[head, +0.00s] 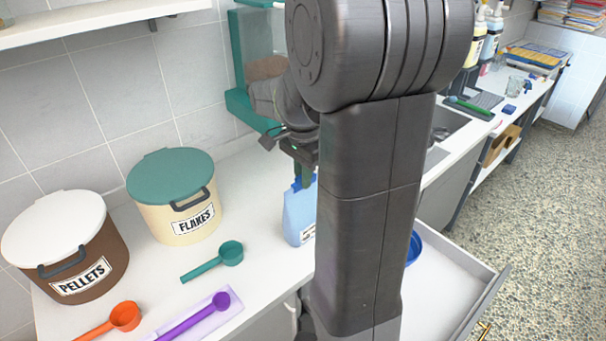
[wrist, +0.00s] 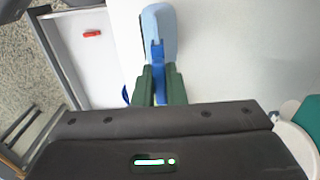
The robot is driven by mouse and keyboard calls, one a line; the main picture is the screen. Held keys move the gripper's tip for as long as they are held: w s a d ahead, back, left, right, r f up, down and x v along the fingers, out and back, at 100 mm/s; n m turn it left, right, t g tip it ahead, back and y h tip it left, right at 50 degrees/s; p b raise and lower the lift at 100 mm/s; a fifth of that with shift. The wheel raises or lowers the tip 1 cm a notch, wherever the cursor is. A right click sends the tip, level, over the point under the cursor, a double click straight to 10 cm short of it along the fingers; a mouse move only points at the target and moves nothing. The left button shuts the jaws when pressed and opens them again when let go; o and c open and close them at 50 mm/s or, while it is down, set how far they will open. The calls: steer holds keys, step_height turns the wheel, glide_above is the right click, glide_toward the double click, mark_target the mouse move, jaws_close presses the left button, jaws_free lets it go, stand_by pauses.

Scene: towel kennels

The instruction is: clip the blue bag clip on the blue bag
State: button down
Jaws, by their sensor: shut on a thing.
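The blue bag (head: 298,217) stands upright on the white counter, partly hidden behind my arm in the head view. In the wrist view the light blue bag (wrist: 159,20) is straight ahead of my gripper. My gripper (head: 304,170) is just above the bag's top, its fingers pointing down. The wrist view shows my gripper's green fingers (wrist: 159,72) shut on the darker blue bag clip (wrist: 158,52). The clip (head: 296,184) is at the bag's top edge and overlaps it in both views. I cannot tell whether its jaws grip the bag.
A flakes tub (head: 174,200) and a pellets tub (head: 66,250) stand to the left. A teal scoop (head: 215,261), an orange scoop (head: 121,317) and a purple scoop (head: 205,312) lie in front. An open drawer (head: 445,290) holds a blue bowl (head: 414,247); a red item (wrist: 92,33) shows in the wrist view.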

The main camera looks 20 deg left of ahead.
steer(key=c, duration=0.9)
jaws_free()
steer(key=shift+r, duration=0.15)
steer(key=shift+r+p, duration=2.1)
steer(key=shift+r, duration=0.3)
